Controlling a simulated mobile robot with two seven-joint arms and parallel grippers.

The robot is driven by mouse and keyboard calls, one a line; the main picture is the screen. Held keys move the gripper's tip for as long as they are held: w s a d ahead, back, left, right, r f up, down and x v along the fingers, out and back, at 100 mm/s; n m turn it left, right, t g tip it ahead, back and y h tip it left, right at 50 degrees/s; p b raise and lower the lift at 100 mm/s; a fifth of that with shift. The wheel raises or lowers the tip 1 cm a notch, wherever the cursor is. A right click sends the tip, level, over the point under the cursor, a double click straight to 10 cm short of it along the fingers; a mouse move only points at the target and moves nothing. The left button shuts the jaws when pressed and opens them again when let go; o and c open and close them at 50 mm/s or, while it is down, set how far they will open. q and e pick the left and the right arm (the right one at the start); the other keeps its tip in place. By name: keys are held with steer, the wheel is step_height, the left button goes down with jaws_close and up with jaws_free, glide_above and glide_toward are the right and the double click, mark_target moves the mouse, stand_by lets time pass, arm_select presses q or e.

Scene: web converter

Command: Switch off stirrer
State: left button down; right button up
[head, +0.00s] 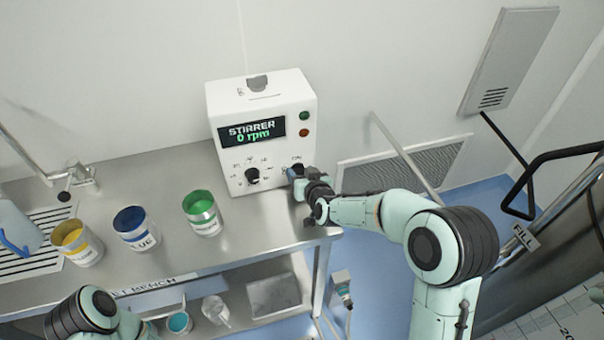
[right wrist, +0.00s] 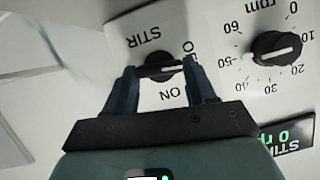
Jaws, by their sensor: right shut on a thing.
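The stirrer (head: 262,157) is a white box on the steel bench, and its display (head: 250,131) reads "STIRRER 0 rpm". In the right wrist view, turned over, a black STIR knob (right wrist: 160,65) has an ON label and a second label partly hidden by a finger. The knob's bar lies roughly level there. My right gripper (head: 298,174) is at the front panel's lower right, with its fingers shut on either side of the knob. A black rpm knob (head: 252,176) is beside it. My left gripper is not seen; only part of my left arm shows.
Green (head: 202,212), blue (head: 136,228) and yellow (head: 77,242) paint cans stand on the bench left of the stirrer. Green and red round buttons or lamps sit on its upper right. A lower shelf holds containers. A dark tank (head: 555,240) stands at right.

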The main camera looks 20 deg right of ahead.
steer(key=shift+a+r+n+h, duration=0.1)
steer(key=shift+a+n+h, duration=0.15)
steer(key=shift+n, duration=0.25)
steer(key=shift+d+h+p, duration=0.15)
steer(key=shift+h+p, duration=0.1)
steer(key=shift+p, duration=0.05)
steer(key=o, duration=1)
steer(key=shift+o, duration=0.2)
steer(key=v, duration=1.3)
steer(key=shift+s, duration=0.15)
